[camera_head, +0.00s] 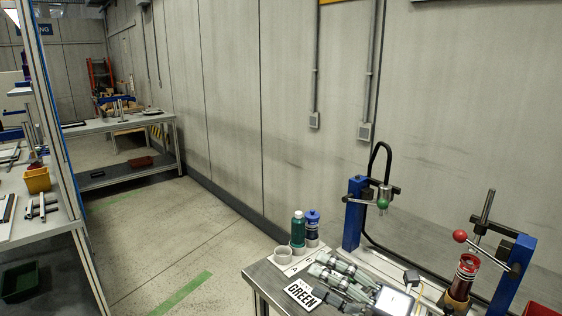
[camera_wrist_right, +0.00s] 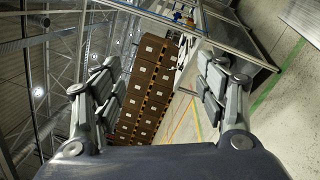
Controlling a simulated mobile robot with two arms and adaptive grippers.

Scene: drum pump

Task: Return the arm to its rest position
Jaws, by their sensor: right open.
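My right gripper (camera_head: 322,283) is at the front of the near workbench (camera_head: 262,278) in the head view. In the right wrist view its two fingers (camera_wrist_right: 158,80) are spread wide with nothing between them. My left gripper is in neither view.
Two blue posts (camera_head: 354,214) (camera_head: 519,262) rise from the bench, one with a green ball (camera_head: 382,203). The floor (camera_head: 170,230) left of the bench is clear. Stacked brown boxes (camera_wrist_right: 150,85) stand far off.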

